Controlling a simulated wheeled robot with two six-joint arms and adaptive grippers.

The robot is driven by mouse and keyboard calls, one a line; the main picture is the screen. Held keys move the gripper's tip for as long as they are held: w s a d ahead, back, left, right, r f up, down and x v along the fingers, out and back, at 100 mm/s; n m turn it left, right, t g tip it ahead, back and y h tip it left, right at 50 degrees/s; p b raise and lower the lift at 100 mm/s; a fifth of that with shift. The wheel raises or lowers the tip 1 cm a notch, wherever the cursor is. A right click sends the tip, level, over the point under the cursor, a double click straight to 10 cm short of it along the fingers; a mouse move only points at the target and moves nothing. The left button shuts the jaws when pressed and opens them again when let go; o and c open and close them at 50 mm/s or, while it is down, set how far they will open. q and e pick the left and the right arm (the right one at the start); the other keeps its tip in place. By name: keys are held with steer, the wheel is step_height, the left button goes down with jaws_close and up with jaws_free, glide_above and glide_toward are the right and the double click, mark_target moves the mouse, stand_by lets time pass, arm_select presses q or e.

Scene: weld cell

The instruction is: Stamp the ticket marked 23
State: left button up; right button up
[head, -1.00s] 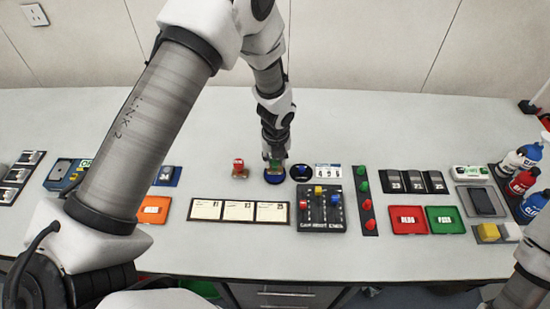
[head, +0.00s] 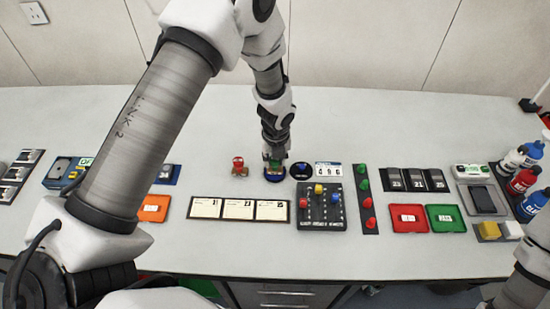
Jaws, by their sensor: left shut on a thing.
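A strip of three cream tickets (head: 239,209) lies on the bench in front of my left gripper. The number on the middle ticket (head: 238,205) looks like 23, but the print is small. The fingers hide part of the stamp. A red-topped stamp (head: 239,166) stands just left of it. Only a link of my right arm shows at the lower right; its gripper is out of view.
A second round dark pad (head: 301,171) and a number display (head: 328,170) are just right of the gripper. A slider panel (head: 320,213), a strip of coloured knobs (head: 368,214), a red tray (head: 408,226) and a green tray (head: 445,226) stand further right. The bench behind is clear.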

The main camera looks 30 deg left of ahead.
arm_select(q)
steer(key=shift+s+f+p, duration=0.1)
steer(key=shift+p, duration=0.25)
stand_by(1.1)
steer(key=shift+r+p, duration=0.95)
steer(key=shift+p, duration=0.15)
step_height(320, 180, up, 5)
steer(key=p, duration=0.6)
steer(key=shift+r, duration=0.15)
